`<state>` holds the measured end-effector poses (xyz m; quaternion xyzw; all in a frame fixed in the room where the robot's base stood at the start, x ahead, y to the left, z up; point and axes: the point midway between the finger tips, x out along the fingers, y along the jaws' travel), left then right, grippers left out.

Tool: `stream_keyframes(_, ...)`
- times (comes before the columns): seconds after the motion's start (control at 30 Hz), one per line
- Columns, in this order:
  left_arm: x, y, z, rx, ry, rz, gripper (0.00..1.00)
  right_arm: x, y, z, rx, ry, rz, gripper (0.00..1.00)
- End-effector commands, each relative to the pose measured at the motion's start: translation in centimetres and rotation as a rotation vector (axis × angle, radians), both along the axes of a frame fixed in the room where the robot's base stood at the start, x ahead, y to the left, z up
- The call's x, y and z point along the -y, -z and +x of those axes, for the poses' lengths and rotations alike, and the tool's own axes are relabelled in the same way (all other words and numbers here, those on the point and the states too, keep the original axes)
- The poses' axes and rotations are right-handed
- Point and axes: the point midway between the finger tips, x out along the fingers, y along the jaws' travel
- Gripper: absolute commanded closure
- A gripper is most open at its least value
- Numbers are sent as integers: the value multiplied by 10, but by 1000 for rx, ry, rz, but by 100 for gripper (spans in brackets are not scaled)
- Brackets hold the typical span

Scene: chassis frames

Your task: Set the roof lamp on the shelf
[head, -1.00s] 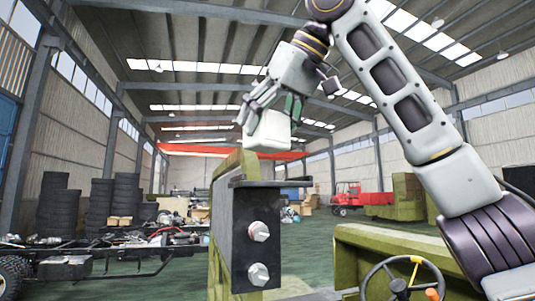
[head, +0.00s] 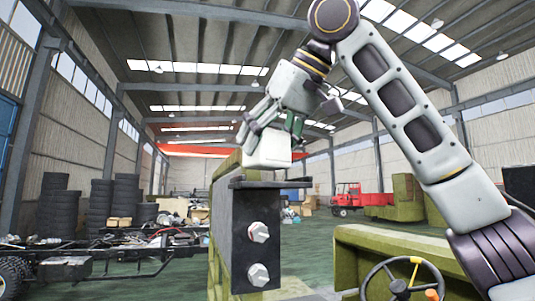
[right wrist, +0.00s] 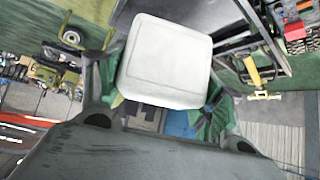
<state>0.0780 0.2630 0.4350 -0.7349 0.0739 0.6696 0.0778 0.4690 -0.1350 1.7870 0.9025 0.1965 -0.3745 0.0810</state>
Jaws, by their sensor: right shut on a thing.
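The roof lamp, a white rounded box (head: 269,151), is held by my right gripper (head: 270,130) in the head view. It hangs roughly upright just above the dark metal shelf (head: 271,184), whose plate juts out from a bolted black bracket. Whether the lamp touches anything below it cannot be told. In the right wrist view the lamp (right wrist: 165,62) sits between the green-padded fingers of my right gripper (right wrist: 160,100). The shelf cannot be made out clearly there. My left gripper is not in view.
A steering wheel (head: 402,283) and green panel (head: 395,245) stand at the lower right. Tyre stacks (head: 100,205) and a bare chassis (head: 110,255) are at left. Air above the shelf is otherwise open.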

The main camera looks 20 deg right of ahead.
Motion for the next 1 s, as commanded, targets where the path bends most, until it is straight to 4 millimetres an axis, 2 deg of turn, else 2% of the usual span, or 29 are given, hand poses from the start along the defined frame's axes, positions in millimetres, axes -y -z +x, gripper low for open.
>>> stream_keyframes(0.3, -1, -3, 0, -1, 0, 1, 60, 1, 20, 0, 2, 1, 1, 68)
stream_keyframes(0.83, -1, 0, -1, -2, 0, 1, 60, 0, 25, 0, 2, 1, 1, 68)
stream_keyframes(0.87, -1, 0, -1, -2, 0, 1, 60, 0, 26, 0, 0, 0, 0, 32)
stream_keyframes(1.0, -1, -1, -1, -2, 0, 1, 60, 0, 25, 0, 0, 1, 1, 14)
